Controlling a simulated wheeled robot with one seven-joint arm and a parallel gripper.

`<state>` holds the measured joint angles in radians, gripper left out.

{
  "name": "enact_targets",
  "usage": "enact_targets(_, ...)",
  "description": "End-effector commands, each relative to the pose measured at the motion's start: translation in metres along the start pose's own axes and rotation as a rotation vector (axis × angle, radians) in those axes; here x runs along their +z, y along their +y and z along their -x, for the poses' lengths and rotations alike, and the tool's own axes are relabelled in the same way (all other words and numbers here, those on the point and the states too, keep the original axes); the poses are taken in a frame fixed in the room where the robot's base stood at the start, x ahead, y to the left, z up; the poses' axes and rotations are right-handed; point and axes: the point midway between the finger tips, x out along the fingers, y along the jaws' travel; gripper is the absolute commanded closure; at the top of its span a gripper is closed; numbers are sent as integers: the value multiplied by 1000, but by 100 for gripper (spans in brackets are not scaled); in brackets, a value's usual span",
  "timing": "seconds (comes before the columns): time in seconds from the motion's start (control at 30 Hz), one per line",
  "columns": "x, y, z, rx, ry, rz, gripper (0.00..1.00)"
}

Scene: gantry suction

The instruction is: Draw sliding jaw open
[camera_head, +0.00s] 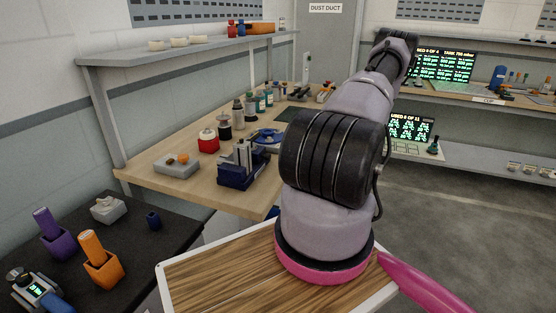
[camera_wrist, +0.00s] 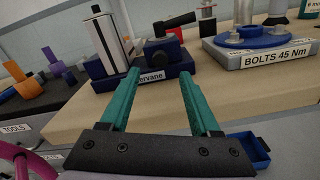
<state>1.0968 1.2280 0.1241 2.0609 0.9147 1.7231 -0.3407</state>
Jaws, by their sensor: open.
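A vise-like fixture (camera_head: 238,166) with a dark blue base and upright grey metal blocks stands on the wooden bench. In the wrist view its blue base (camera_wrist: 101,83) bears a label partly hidden by a finger, ending in "ervane". A tall silver block (camera_wrist: 104,38) stands at its left, and a dark block (camera_wrist: 160,53) with a black lever stands at its right. I cannot tell for sure which is the sliding jaw. My gripper (camera_wrist: 160,78) is open and empty, its two green fingers pointing toward the fixture. The gripper does not show in the head view.
A plate labelled "BOLTS 45 Nm" (camera_wrist: 266,58) lies right of the fixture. A blue bin (camera_wrist: 251,150) shows below the bench edge. Bottles and a red container (camera_head: 208,144) stand behind the fixture; a grey block (camera_head: 177,167) is left. A dark table (camera_head: 130,250) holds orange and purple holders.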

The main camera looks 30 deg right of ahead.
Motion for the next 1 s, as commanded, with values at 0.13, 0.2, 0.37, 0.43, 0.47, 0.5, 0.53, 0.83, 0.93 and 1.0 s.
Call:
enact_targets(0.13,0,-1,19,-1,-1,0,37)
enact_targets(0.2,0,-1,23,-2,-1,0,37)
enact_targets(0.37,0,0,26,0,0,0,37)
enact_targets(0.43,0,0,26,0,0,0,37)
enact_targets(0.47,0,0,26,0,0,0,37)
enact_targets(0.5,0,0,26,0,0,0,37)
enact_targets(0.53,0,0,26,0,0,0,37)
enact_targets(0.83,3,1,24,9,6,8,37)
enact_targets(0.93,16,8,16,54,43,48,37)
enact_targets(1.0,32,18,6,113,90,101,37)
